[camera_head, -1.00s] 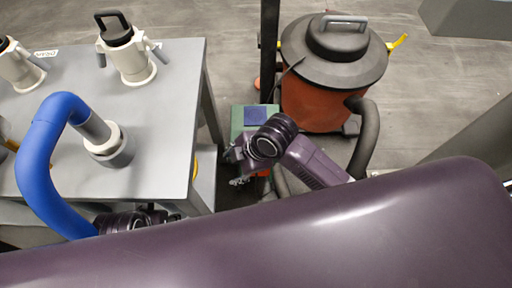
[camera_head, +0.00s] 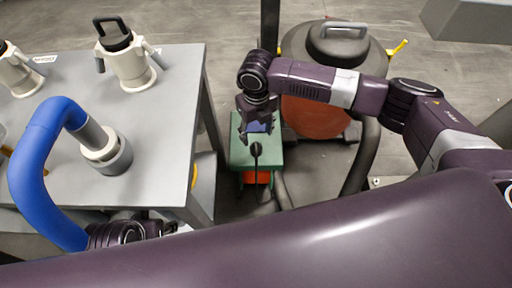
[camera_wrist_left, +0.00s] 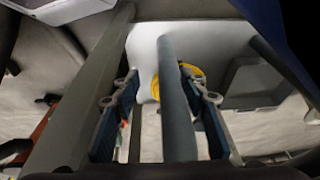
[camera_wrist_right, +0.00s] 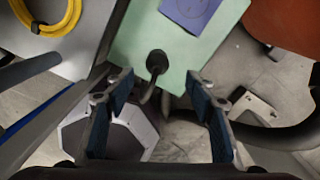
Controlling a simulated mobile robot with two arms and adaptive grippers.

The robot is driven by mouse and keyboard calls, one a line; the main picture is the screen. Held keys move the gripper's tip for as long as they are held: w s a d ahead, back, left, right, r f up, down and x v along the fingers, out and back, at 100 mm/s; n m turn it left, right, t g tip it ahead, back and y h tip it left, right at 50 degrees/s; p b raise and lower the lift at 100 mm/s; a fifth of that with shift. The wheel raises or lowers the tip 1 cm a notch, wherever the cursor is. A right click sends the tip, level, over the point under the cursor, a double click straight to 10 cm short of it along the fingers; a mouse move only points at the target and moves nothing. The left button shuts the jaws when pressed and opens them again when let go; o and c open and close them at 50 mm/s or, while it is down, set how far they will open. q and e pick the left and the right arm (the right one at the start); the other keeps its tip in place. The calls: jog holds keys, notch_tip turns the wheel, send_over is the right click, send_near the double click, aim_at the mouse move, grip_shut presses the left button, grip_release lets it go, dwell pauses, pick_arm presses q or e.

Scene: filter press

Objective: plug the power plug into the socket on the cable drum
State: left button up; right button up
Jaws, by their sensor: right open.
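A green box (camera_head: 242,155) with a blue panel (camera_head: 262,126) on top stands on the floor right of the grey table. A black round plug (camera_head: 256,149) with a dark cable sits at the green top's near edge; whether it is seated in a socket cannot be told. The right wrist view shows the plug (camera_wrist_right: 157,61) and the blue panel (camera_wrist_right: 190,8), which bears a faint round mark. My right gripper (camera_head: 257,137) is open and empty above the box, close to the plug. My left gripper (camera_wrist_left: 163,105) is open beside the table, with a grey bar between its fingers in view, apart from both.
The grey table (camera_head: 180,85) carries white canisters (camera_head: 127,60) and a blue hose (camera_head: 35,150). An orange vacuum (camera_head: 320,110) with a dark hose stands right behind the box. A black post (camera_head: 269,25) rises behind it. A yellow coil (camera_wrist_right: 55,20) lies on a pale surface left of the box.

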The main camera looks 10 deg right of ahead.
aim_at(256, 143)
notch_tip(256, 143, down, 2)
jog(key=shift+f+b, duration=0.15)
jog(key=shift+b, duration=0.2)
jog(key=shift+f, duration=0.2)
pick_arm(q)
jog(key=shift+s+r, duration=0.2)
jog(key=shift+r, duration=0.4)
pick_arm(e)
jog(key=f+b, duration=0.1)
jog(key=f, duration=0.1)
jog(key=f+b, duration=0.1)
jog(key=f, duration=0.2)
jog(key=shift+s+a, duration=0.1)
jog(key=shift+a, duration=0.1)
jog(key=shift+f, duration=0.1)
pick_arm(q)
jog(key=shift+w+f+t, duration=0.3)
jog(key=shift+w+f, duration=0.1)
jog(key=shift+f, duration=0.45)
pick_arm(e)
jog(key=shift+c, duration=0.6)
